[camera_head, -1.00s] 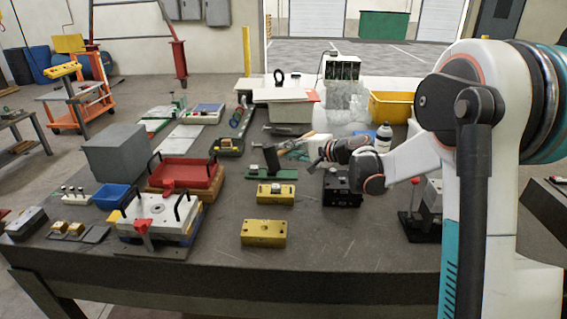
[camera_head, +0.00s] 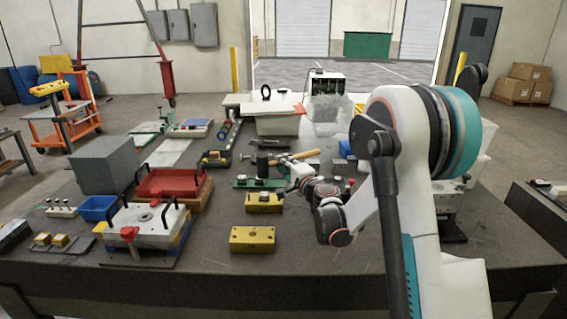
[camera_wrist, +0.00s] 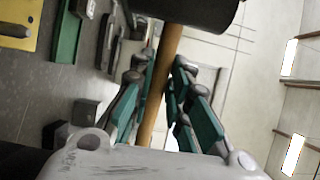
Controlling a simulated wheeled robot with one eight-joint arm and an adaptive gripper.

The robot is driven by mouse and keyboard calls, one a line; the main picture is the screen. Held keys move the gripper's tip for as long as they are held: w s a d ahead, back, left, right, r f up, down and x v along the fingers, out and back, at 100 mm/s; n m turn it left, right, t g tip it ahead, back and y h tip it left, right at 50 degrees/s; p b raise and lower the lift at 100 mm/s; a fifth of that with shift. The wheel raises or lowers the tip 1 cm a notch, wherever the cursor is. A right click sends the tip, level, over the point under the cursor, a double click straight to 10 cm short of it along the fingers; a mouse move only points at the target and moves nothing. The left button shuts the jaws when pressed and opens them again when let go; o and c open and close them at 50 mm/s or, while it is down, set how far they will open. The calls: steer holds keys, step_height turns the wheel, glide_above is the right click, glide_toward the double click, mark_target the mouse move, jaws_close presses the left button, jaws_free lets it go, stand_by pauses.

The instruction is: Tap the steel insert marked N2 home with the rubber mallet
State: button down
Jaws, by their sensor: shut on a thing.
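My gripper (camera_wrist: 166,78) is shut on the wooden handle (camera_wrist: 160,88) of the rubber mallet. The black mallet head (camera_wrist: 190,10) stands beyond the fingertips at the top of the wrist view. In the head view the black head (camera_head: 262,164) shows behind the green plate (camera_head: 243,183), with the handle running right. A small steel piece sits on a yellow block (camera_head: 264,203) in front of that plate. Another yellow block (camera_head: 253,239) lies nearer the table's front edge. The N2 mark is not readable, so I cannot tell which piece is the insert.
A white clamp fixture with black handles (camera_head: 150,220) and a red tray (camera_head: 172,183) stand to the left. The front table strip is mostly clear. My arm hides part of the right side.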

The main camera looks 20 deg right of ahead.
steer(key=shift+s+f+b, duration=0.1)
steer(key=shift+f+b, duration=0.8)
steer(key=shift+f, duration=0.75)
steer(key=shift+f, duration=0.1)
step_height(320, 180, down, 4)
steer(key=b, duration=0.3)
steer(key=shift+f, duration=0.2)
steer(key=shift+r, duration=0.25)
steer(key=shift+r, duration=0.1)
step_height(320, 180, up, 4)
steer(key=p, duration=0.3)
steer(key=shift+r, duration=0.25)
steer(key=c, duration=2.2)
jaws_free()
steer(key=shift+f, duration=0.1)
steer(key=shift+c, duration=0.2)
jaws_close()
